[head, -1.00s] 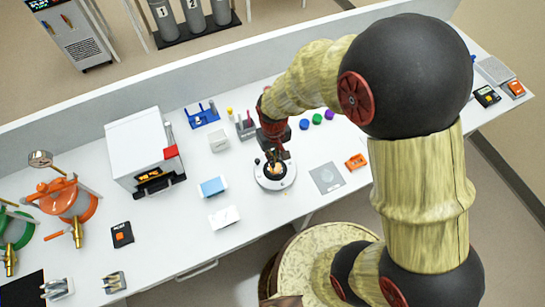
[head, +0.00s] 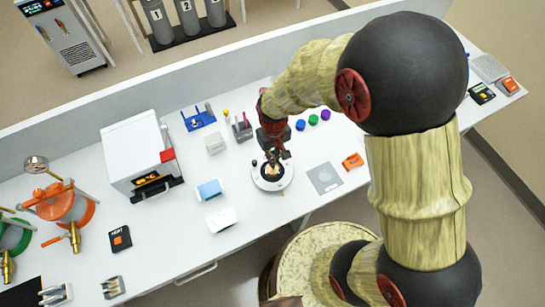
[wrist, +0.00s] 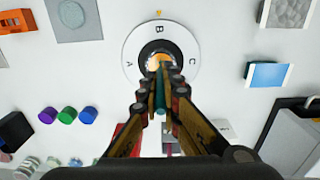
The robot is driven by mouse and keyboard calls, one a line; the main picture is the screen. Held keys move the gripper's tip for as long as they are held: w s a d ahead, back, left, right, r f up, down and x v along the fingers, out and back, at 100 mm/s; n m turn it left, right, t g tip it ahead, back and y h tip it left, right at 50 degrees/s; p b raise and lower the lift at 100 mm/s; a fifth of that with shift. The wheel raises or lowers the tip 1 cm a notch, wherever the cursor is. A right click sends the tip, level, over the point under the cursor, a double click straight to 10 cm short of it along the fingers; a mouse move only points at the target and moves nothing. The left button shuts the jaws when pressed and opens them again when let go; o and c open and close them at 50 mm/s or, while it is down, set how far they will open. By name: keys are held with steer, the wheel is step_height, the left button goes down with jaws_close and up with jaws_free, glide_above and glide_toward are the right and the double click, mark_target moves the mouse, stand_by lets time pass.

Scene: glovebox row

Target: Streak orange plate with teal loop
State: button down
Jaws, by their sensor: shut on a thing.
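My gripper (wrist: 160,88) is shut on the teal loop (wrist: 160,110), whose teal handle shows between the fingers in the wrist view. The orange plate (wrist: 158,62) sits in the dark centre of a round white turntable (wrist: 134,42) marked A, B and C. The loop points toward the plate; its tip is hidden by the fingers, so I cannot tell whether it touches. In the head view my gripper (head: 274,157) is right above the turntable (head: 272,186), and the orange plate (head: 273,170) shows partly under it.
A grey square pad (head: 324,178) and an orange block (head: 352,160) lie right of the turntable. Blue, green and purple caps (head: 313,119) stand behind. A blue-topped box (head: 209,189) and a white oven-like box (head: 135,150) are left. The bench front by the turntable is clear.

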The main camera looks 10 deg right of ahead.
steer(key=shift+w+d, duration=0.2)
steer(key=shift+d, duration=0.6)
stand_by(0.8)
steer(key=shift+w+a, duration=0.15)
steer(key=shift+w, duration=0.25)
stand_by(0.3)
steer(key=shift+s+a, duration=0.2)
steer(key=shift+a, duration=0.6)
steer(key=shift+s+a, duration=0.2)
steer(key=shift+a, duration=0.55)
stand_by(1.6)
steer(key=shift+w+a, duration=0.1)
steer(key=shift+w, duration=0.3)
stand_by(0.4)
steer(key=shift+w+d, duration=0.2)
steer(key=shift+d, duration=0.55)
stand_by(1.0)
